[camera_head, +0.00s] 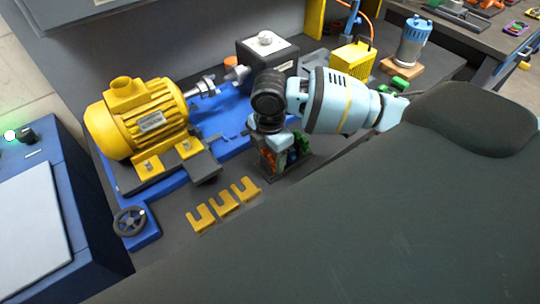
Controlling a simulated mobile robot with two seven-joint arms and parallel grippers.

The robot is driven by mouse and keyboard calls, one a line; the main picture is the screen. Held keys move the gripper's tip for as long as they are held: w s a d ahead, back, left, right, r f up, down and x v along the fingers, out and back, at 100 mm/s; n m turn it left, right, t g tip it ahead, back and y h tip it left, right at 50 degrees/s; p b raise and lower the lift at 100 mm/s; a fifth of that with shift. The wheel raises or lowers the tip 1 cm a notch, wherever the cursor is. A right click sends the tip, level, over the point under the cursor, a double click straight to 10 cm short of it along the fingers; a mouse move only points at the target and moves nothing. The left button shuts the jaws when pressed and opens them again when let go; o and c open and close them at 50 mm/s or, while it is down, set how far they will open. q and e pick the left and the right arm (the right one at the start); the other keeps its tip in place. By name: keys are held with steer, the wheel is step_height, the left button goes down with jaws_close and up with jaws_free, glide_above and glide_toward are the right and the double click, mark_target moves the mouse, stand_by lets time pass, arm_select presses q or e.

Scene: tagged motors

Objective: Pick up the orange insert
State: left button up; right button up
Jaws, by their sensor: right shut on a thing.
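My right gripper (270,143) points down over a small dark holder (302,171) near the middle of the bench. Its jaws are shut on the orange insert (268,160), which shows only in part below and between the fingers. The insert is still low at the holder, and I cannot tell whether it is clear of its slot. Green and dark blue inserts (299,147) stand just to the right of it, close to the gripper. My left gripper is not in view.
A yellow motor (135,120) on a blue base stands to the left, with a grey gearbox (267,50) behind. Several yellow slotted shims (222,205) lie in front. A yellow box (351,60) and a blue-grey motor (412,42) stand at back right.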

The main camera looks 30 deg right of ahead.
step_height(320, 180, up, 10)
stand_by(0.4)
steer(key=shift+f, duration=0.1)
stand_by(0.9)
